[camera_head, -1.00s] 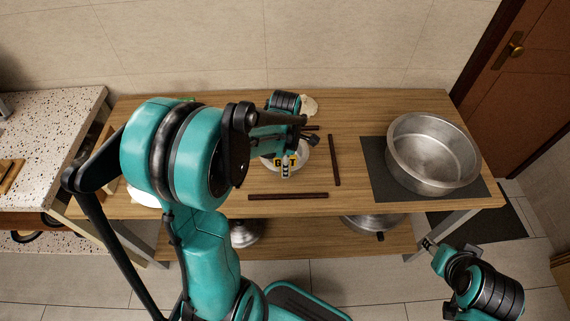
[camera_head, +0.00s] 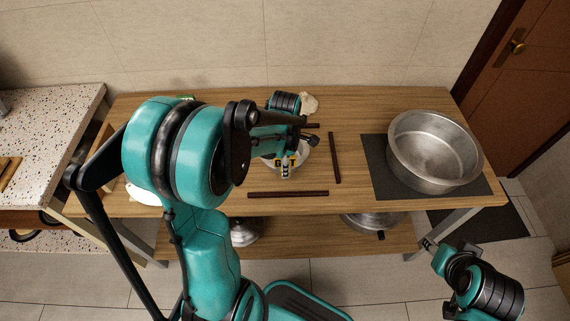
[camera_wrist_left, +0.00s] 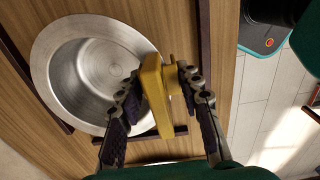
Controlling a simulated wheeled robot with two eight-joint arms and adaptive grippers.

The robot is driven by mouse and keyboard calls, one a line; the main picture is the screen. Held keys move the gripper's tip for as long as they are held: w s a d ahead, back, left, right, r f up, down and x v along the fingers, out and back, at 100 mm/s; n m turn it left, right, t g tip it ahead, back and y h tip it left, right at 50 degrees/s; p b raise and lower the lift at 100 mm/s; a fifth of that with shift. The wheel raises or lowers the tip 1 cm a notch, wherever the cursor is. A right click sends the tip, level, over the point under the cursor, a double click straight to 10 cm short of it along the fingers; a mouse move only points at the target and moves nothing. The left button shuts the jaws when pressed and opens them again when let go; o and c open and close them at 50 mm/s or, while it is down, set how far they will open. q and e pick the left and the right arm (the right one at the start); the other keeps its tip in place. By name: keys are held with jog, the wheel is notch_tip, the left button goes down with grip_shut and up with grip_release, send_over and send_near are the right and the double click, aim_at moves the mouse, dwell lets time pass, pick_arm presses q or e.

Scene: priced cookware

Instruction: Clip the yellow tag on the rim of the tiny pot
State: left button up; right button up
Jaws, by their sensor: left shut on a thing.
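The tiny pot (camera_wrist_left: 88,72), a round silver metal pot, stands on the wooden table; in the head view my left arm partly hides it (camera_head: 303,157). My left gripper (camera_wrist_left: 160,88) is shut on the yellow tag (camera_wrist_left: 152,88), held between its two dark fingers. In the left wrist view the tag overlaps the pot's right rim. I cannot tell whether it grips the rim or only lies over it. My right gripper (camera_head: 427,243) hangs low at the right, in front of the table and away from the pot; its fingers are too small to judge.
Dark strips (camera_head: 288,194) lie in front of and to the right (camera_head: 335,157) of the tiny pot. A large metal pot (camera_head: 434,150) stands on a dark mat (camera_head: 385,185) at the right. A pale lump (camera_head: 309,102) lies behind the pot. Metal cookware (camera_head: 368,224) sits on the lower shelf.

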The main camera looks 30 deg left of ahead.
pick_arm(q)
jog(key=o, duration=1.7)
notch_tip(320, 180, up, 12)
dwell(0.9)
jog(key=s+d+m+t, duration=0.2)
jog(key=s+d+m, duration=0.1)
jog(key=m, duration=0.5)
jog(key=s+d+m+t, duration=0.2)
jog(key=s+d+m, duration=0.1)
jog(key=m, duration=0.5)
jog(key=s+d+m+t, duration=0.3)
jog(key=m, duration=0.5)
jog(key=shift+s+d+f+m, duration=0.25)
jog(key=shift+d+m, duration=0.05)
jog(key=shift+d, duration=0.05)
